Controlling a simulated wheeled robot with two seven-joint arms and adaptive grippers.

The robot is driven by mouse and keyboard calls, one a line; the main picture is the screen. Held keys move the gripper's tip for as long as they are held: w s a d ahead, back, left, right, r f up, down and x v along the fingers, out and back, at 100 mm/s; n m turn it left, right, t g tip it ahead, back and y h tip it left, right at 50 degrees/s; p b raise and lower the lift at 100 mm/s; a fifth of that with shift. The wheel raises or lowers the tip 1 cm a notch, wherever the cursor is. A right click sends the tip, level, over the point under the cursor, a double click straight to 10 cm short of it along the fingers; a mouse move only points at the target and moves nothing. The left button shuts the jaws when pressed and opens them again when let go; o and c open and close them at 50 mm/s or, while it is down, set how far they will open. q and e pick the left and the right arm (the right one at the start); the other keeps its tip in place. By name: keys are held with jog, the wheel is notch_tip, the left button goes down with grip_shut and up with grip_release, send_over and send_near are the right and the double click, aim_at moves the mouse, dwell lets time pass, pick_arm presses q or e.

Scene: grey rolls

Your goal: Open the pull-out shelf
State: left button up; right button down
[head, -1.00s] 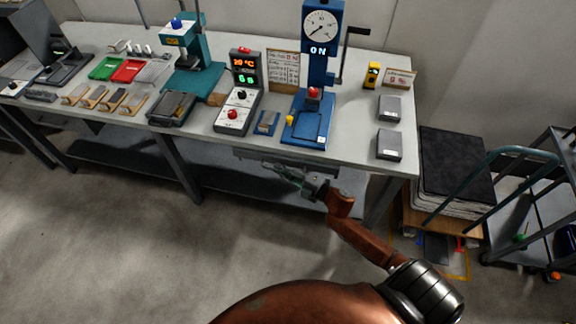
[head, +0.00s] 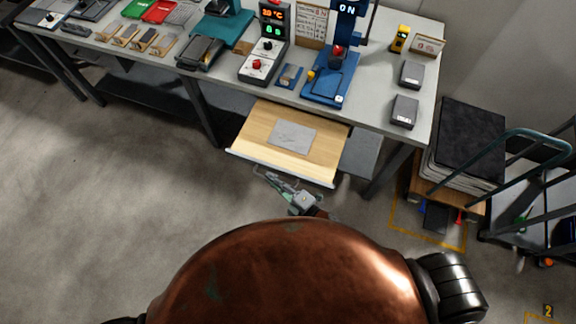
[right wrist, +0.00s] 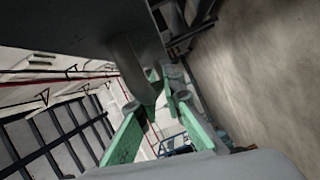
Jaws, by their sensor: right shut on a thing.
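The pull-out shelf (head: 318,156) stands well out from under the front of the workbench (head: 385,122). It has a pale wooden top and a thin light front lip, and a flat grey sheet (head: 291,136) lies on it. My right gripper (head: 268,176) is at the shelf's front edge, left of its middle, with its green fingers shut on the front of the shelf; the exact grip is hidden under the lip. In the right wrist view the green fingers (right wrist: 155,92) close in beneath a dark overhanging surface. My left gripper is not in view.
On the bench stand a blue press (head: 330,80), a control box with red and green displays (head: 265,50), and grey boxes (head: 404,110). A trolley (head: 530,190) and a stacked pallet (head: 460,155) stand at the right. The floor in front of the shelf is clear at the left.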

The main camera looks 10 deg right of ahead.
jog(key=shift+s+a, duration=0.35)
jog(key=shift+s, duration=0.2)
jog(key=c, duration=2)
grip_release()
jog(key=shift+c, duration=0.2)
jog(key=shift+d, duration=0.1)
jog(key=f+v, duration=0.1)
jog(key=v, duration=1.1)
jog(key=shift+r, duration=0.45)
